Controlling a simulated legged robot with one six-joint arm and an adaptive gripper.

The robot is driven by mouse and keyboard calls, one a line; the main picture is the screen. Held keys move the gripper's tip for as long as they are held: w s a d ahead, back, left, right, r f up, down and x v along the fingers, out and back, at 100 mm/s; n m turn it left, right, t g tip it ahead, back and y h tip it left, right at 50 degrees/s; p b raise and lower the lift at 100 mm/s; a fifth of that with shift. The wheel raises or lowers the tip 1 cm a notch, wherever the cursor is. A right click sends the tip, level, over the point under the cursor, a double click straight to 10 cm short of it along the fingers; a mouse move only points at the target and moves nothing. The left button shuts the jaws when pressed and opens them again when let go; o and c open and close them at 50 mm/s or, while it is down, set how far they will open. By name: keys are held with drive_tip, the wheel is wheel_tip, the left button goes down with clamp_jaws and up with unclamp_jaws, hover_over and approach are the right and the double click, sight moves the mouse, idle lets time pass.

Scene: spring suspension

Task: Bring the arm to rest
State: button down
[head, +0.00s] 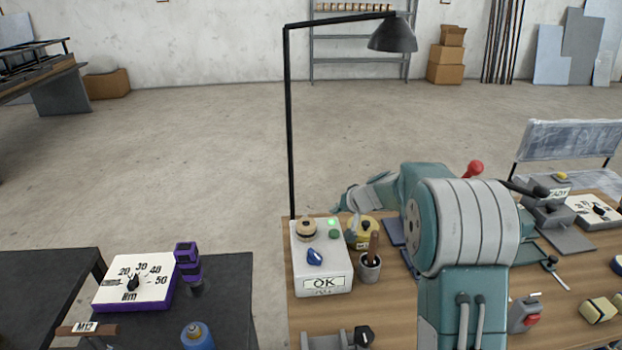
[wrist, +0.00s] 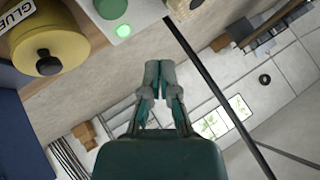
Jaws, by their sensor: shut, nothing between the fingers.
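My arm rises over the right part of the wooden bench in the head view, its large teal and grey joint in front. The forearm reaches left and ends in my gripper (head: 347,207), low beside the bench's back edge near the OK box (head: 322,275). In the wrist view my gripper (wrist: 160,68) is shut, its fingertips together with nothing between them. That view is tilted, with wall and ceiling beyond the fingers. A yellow glue pot (wrist: 48,40) with a dark knob is at its upper left, apart from the fingers.
A black lamp post (head: 289,120) stands behind the OK box and crosses the wrist view close to the fingers (wrist: 215,90). A cup with a brush (head: 369,268) stands beside the box. A dark table (head: 225,300) with a torque dial box (head: 133,285) is at left.

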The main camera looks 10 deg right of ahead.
drive_tip(key=s+a+r+n+g+h, duration=0.1)
drive_tip(key=s+a+r, duration=0.1)
drive_tip(key=s+r, duration=0.6)
drive_tip(key=s+a+r+n+g, duration=0.15)
drive_tip(key=s+r, duration=0.35)
drive_tip(key=s, duration=0.8)
drive_tip(key=s+d+h, duration=0.1)
drive_tip(key=s+h, duration=0.1)
drive_tip(key=s, duration=0.8)
drive_tip(key=s+d+f+h, duration=0.1)
drive_tip(key=s+d+h, duration=0.1)
drive_tip(key=s, duration=0.8)
drive_tip(key=shift+s+d+f+m+t, duration=0.15)
drive_tip(key=shift+s+f+m+t, duration=0.05)
drive_tip(key=shift+s+m+t, duration=0.15)
drive_tip(key=c, duration=1.3)
unclamp_jaws()
drive_tip(key=shift+w, duration=0.1)
drive_tip(key=shift+c, duration=0.2)
